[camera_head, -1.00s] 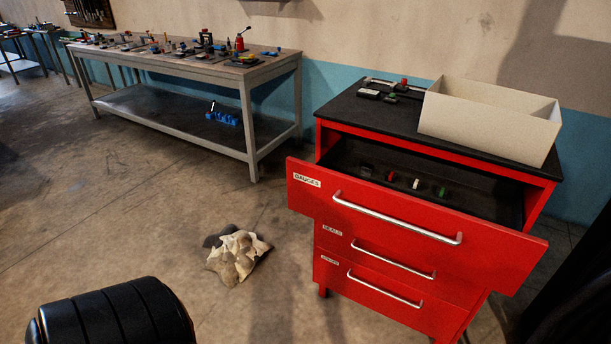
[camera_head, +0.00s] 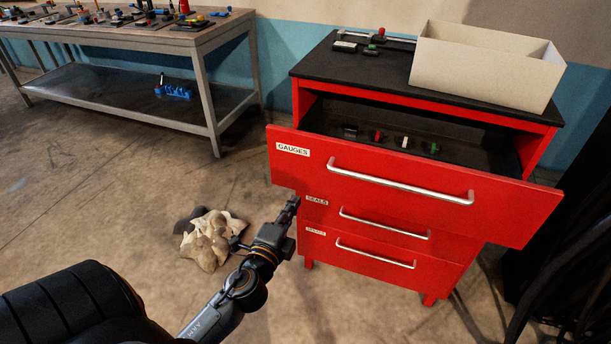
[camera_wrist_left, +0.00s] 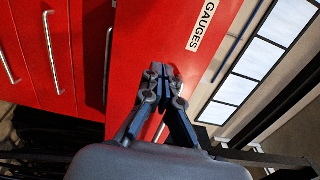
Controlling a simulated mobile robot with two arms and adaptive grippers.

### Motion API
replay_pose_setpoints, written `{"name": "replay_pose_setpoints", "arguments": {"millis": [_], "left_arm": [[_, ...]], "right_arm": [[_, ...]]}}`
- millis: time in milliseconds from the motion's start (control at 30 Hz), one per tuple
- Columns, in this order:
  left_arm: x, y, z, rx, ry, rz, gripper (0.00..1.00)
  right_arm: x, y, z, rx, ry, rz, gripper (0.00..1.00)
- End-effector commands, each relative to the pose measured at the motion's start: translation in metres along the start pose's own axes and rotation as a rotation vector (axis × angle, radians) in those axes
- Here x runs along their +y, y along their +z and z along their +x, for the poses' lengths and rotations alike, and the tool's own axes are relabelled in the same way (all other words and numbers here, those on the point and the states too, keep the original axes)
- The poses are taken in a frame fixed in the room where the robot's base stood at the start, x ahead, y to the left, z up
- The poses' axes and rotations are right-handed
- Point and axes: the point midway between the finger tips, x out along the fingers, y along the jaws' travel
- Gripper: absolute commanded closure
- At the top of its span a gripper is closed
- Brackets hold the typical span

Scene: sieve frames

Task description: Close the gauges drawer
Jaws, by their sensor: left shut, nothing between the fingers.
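The gauges drawer (camera_head: 400,187) is the top drawer of a red cabinet and stands pulled out, with its white GAUGES label at the left of its front and a long metal handle (camera_head: 400,182). Several small coloured items lie inside it. In the left wrist view its red front (camera_wrist_left: 168,40) fills the middle. My left gripper (camera_head: 292,205) is shut and empty, just in front of and below the left end of the drawer front. In the left wrist view its fingertips (camera_wrist_left: 160,72) lie over the drawer front near the label; I cannot tell whether they touch.
Below, the seals drawer (camera_head: 375,222) and another drawer are shut. A cream box (camera_head: 480,70) and small tools sit on the cabinet top. A crumpled cloth (camera_head: 210,240) lies on the floor. A workbench (camera_head: 200,45) stands at the left back.

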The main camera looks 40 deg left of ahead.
Motion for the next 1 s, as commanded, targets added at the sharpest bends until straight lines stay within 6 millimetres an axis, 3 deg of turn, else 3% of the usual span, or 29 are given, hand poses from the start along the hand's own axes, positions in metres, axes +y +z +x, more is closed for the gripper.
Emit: {"name": "replay_pose_setpoints", "arguments": {"millis": [200, 433, 600, 1000], "left_arm": [[-0.004, 0.000, 0.050, 0.000, -0.002, 0.001, 1.00], [-0.002, 0.000, 0.086, -0.001, -0.001, 0.000, 1.00], [0.000, 0.000, 0.097, 0.000, 0.001, 0.000, 1.00], [0.001, 0.000, 0.099, 0.000, 0.001, 0.000, 1.00]], "right_arm": [[0.002, -0.001, -0.015, -0.001, 0.002, -0.002, 0.60], [0.000, -0.001, -0.021, -0.001, -0.001, -0.003, 0.60], [-0.006, -0.003, -0.023, 0.000, -0.009, -0.002, 0.60], [-0.010, -0.004, -0.022, 0.001, -0.013, -0.002, 0.60]]}}
